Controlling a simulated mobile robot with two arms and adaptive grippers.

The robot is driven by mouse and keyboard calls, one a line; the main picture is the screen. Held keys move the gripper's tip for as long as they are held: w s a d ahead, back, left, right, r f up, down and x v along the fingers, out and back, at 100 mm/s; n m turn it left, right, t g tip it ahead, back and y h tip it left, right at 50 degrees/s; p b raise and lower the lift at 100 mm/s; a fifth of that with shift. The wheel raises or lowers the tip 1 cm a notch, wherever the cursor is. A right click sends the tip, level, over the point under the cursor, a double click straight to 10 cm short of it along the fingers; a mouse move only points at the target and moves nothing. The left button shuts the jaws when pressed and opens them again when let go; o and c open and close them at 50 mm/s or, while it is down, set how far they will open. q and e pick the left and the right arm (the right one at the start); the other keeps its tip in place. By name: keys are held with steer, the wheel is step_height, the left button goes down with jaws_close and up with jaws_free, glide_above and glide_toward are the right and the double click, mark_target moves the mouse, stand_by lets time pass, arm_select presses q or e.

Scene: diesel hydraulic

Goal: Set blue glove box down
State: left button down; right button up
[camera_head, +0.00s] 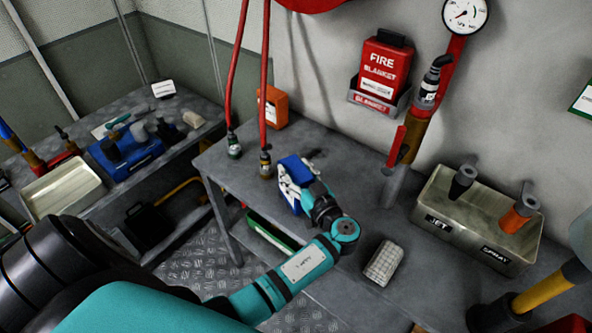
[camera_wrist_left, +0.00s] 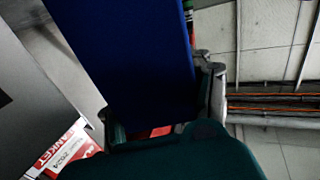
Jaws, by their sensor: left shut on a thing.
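The blue glove box (camera_head: 291,197) is held in my left gripper (camera_head: 309,196), over the left part of the grey workbench (camera_head: 345,165). White patches show on its side. My arm and gripper hide part of the box, and I cannot tell whether it touches the bench top. In the left wrist view the blue box (camera_wrist_left: 128,45) fills the upper middle, tilted, with a gripper finger (camera_wrist_left: 212,92) at its right side. My right gripper is not in view.
A pale ribbed block (camera_head: 383,263) lies right of my left arm. A metal tray (camera_head: 470,225) marked JET and SPRAY holds nozzles. Two red hoses with couplings (camera_head: 265,165) hang behind the box, near an orange case (camera_head: 272,106). A fire blanket case (camera_head: 382,72) hangs on the wall.

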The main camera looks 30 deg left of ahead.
arm_select(q)
steer(key=shift+f, duration=0.1)
steer(key=c, duration=1)
jaws_free()
steer(key=o, duration=0.5)
steer(key=shift+c, duration=0.2)
steer(key=b+v, duration=0.3)
steer(key=v, duration=0.7)
steer(key=shift+d+b, duration=0.3)
steer(key=shift+v, duration=0.75)
